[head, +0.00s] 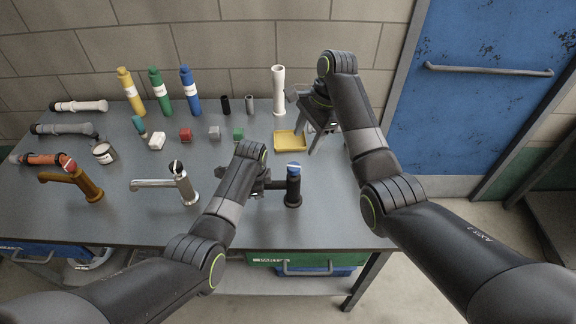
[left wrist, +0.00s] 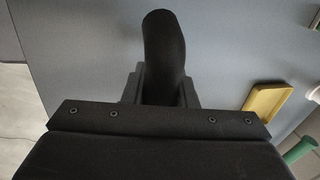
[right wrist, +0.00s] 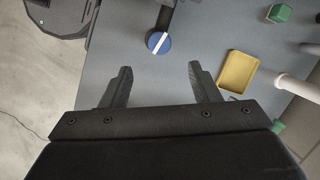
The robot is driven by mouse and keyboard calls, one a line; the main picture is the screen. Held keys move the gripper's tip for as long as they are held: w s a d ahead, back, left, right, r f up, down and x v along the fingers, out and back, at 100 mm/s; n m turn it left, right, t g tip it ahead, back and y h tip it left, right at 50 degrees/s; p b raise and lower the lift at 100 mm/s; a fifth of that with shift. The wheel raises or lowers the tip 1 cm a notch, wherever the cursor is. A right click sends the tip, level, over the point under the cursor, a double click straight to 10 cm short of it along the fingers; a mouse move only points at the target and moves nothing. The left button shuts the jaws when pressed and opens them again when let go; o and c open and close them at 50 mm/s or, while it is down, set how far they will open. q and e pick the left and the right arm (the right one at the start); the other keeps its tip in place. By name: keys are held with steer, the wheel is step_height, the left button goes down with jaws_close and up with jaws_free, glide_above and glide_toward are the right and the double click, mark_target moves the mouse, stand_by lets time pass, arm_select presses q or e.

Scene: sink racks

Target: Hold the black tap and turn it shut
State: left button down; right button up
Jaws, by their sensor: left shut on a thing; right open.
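The black tap (head: 293,190) stands upright near the table's front right edge. Its blue cap (head: 294,167) bears a white stripe, which also shows in the right wrist view (right wrist: 158,42). My left gripper (head: 266,184) is shut on the tap's black spout, to the left of the post, and hides much of it in the head view. In the left wrist view the spout (left wrist: 163,45) sits between the fingers. My right gripper (head: 322,142) is open and empty above the table, behind and right of the tap. In the right wrist view the cap lies beyond its fingertips, apart from them.
A chrome tap (head: 182,184) and a brown tap (head: 80,184) stand to the left. A yellow tray (head: 290,141) and a white cylinder (head: 279,90) are near my right gripper. Bottles, small blocks and pipes occupy the back and left. The table's front right corner is clear.

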mark_target(294, 166)
steer(key=a+r+n+h, duration=0.2)
steer(key=a+n+h, duration=0.1)
steer(key=n, duration=1.2)
steer(key=shift+t, duration=0.3)
steer(key=f, duration=1.1)
steer(key=shift+s+f, duration=0.2)
steer(key=shift+s, duration=0.1)
steer(key=c, duration=1)
